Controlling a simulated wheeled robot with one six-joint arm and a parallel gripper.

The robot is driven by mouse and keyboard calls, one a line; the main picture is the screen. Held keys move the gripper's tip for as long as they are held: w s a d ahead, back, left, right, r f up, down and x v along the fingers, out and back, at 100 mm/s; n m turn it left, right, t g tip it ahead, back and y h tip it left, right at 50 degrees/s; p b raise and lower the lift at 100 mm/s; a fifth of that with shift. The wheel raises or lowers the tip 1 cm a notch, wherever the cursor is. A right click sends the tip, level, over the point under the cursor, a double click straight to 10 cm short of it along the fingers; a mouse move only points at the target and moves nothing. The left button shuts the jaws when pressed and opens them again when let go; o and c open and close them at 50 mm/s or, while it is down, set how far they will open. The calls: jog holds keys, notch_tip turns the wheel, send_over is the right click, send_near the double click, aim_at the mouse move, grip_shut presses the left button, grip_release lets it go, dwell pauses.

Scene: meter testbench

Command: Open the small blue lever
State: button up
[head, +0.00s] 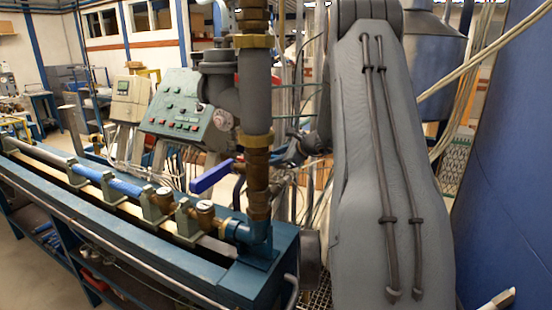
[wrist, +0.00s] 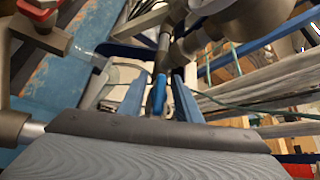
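The small bright blue lever (wrist: 159,95) shows in the middle of the wrist view, hanging from a grey stem. My gripper (wrist: 157,78) has its two blue fingers apart, one on each side of the lever. Gaps show between lever and fingers, so it is not clamped. In the head view my gripper (head: 292,152) is partly hidden behind the vertical pipe, and I cannot make out the small lever there.
A larger dark blue lever (head: 211,177) sticks out left from the vertical brass and grey pipe (head: 257,110). The blue test bench (head: 120,245) with its row of meters runs to the left. A control panel (head: 180,110) stands behind. Pipes and cables crowd the gripper.

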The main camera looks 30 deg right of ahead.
jog(key=shift+b+v, duration=1.5)
jog(key=shift+v, duration=2.4)
